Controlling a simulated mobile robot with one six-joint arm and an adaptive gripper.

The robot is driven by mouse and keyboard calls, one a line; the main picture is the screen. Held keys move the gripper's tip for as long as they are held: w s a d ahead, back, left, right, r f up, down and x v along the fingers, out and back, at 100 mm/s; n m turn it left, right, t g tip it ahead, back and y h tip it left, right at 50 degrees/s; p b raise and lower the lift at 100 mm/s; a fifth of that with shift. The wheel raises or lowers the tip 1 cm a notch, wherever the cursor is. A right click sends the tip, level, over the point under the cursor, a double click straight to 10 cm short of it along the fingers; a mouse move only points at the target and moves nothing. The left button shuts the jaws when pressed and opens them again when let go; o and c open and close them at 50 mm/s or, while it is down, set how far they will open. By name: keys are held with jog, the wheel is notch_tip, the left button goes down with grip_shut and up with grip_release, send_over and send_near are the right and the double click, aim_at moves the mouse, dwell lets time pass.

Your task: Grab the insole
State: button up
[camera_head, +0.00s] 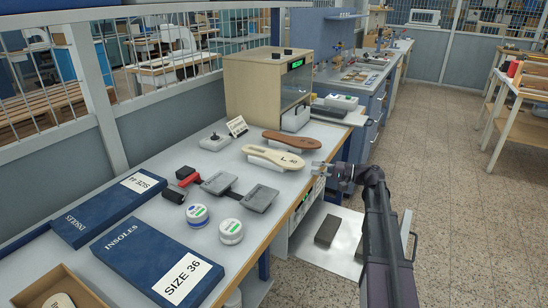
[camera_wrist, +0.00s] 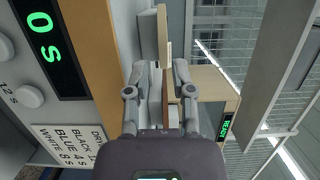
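A cream insole (camera_head: 285,159) marked "L" lies flat on a pale block on the table, its near end toward the table's right edge. A brown insole (camera_head: 291,141) lies just behind it. My gripper (camera_head: 316,169) is at the right table edge, close to the cream insole's end. In the wrist view, my gripper (camera_wrist: 161,64) is open, with its fingers apart. A tan edge (camera_wrist: 163,30), likely the cream insole seen edge-on, shows between and beyond the fingertips. I cannot tell whether the fingers touch it.
A wooden-sided machine (camera_head: 252,90) with a green display stands behind the insoles. Blue insole boxes (camera_head: 115,248), round pots (camera_head: 231,231) and grey pads (camera_head: 219,183) lie on the table's near half. A timer panel (camera_wrist: 45,50) is below the table edge.

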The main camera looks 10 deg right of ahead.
aim_at(293, 163)
jog(key=shift+x, duration=1.7)
jog(key=shift+a, duration=0.15)
jog(key=shift+x, duration=2.5)
jog(key=shift+s+r, duration=0.1)
jog(key=shift+r, duration=0.05)
grip_shut()
